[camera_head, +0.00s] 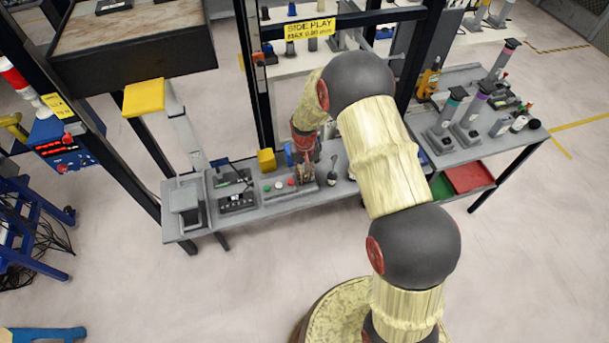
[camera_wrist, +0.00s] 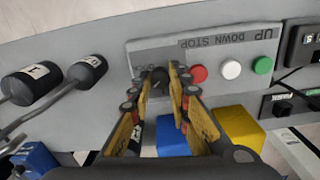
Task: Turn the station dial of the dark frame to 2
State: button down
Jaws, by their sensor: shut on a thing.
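The dark station dial (camera_wrist: 158,74) sits on a light control panel (camera_wrist: 150,48) at the end of a row of red, white and green buttons. In the wrist view, my gripper (camera_wrist: 162,77) has its two fingers on either side of the dial, shut on it. The fingers hide part of the dial, and its number marks cannot be read. In the head view, my gripper (camera_head: 305,177) reaches down to the panel on the grey bench (camera_head: 240,216). The dark frame (camera_head: 262,95) stands over the bench, with a yellow "SIDE PLAY" sign.
A yellow block (camera_wrist: 238,128) and a blue piece (camera_wrist: 172,135) are close to my fingers. A black switch box (camera_wrist: 302,45) is beyond the green button. The floor in front of the bench is clear.

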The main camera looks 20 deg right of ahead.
aim_at(304, 177)
jog(key=shift+m, duration=0.7)
jog(key=c, duration=1.7)
grip_release()
jog(key=shift+o, duration=0.3)
notch_tip(304, 177, up, 12)
